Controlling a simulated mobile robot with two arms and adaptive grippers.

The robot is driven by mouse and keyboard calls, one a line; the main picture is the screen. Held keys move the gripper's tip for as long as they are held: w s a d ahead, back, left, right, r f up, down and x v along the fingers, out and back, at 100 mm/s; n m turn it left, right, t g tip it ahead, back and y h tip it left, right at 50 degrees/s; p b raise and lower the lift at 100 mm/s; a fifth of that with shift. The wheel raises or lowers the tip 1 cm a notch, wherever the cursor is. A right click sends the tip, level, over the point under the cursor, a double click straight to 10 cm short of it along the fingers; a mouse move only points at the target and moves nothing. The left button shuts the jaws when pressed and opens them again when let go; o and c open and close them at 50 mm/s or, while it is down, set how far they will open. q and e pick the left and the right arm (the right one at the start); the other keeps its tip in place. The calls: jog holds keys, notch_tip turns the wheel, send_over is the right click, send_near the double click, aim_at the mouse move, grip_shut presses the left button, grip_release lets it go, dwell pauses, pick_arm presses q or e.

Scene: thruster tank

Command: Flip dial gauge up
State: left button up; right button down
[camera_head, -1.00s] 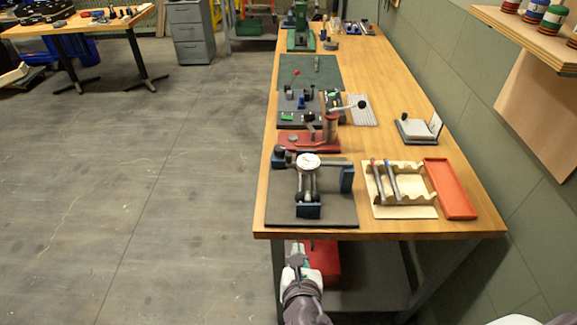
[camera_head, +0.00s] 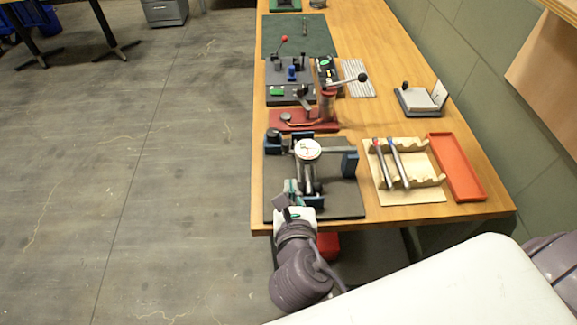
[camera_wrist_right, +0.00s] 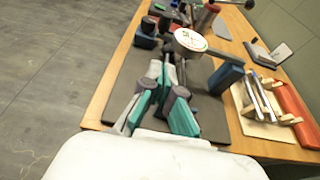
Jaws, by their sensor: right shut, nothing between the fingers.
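The dial gauge (camera_head: 308,149) has a round white face with red marks, turned upward. It sits on a metal arm of a fixture with blue blocks. The fixture stands on a dark base plate (camera_head: 345,205) at the table's near left corner. The gauge also shows in the right wrist view (camera_wrist_right: 190,40), beyond the fingers. My right gripper (camera_head: 287,197) is low over the near left part of the plate, on the near side of the gauge. Its grey and teal fingers (camera_wrist_right: 167,90) are shut and hold nothing. They are apart from the gauge face. My left gripper is out of view.
A red lever fixture (camera_head: 303,121) is just behind the gauge. A wall borders the table's right side.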

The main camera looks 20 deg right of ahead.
jog(key=x, duration=0.9)
jog(key=shift+w+f+p, duration=0.1)
jog(key=shift+w+p, duration=0.05)
jog(key=shift+p, duration=0.15)
jog(key=shift+w+d+f, duration=0.1)
jog(key=shift+w+f, duration=0.05)
jog(key=shift+w, duration=0.2)
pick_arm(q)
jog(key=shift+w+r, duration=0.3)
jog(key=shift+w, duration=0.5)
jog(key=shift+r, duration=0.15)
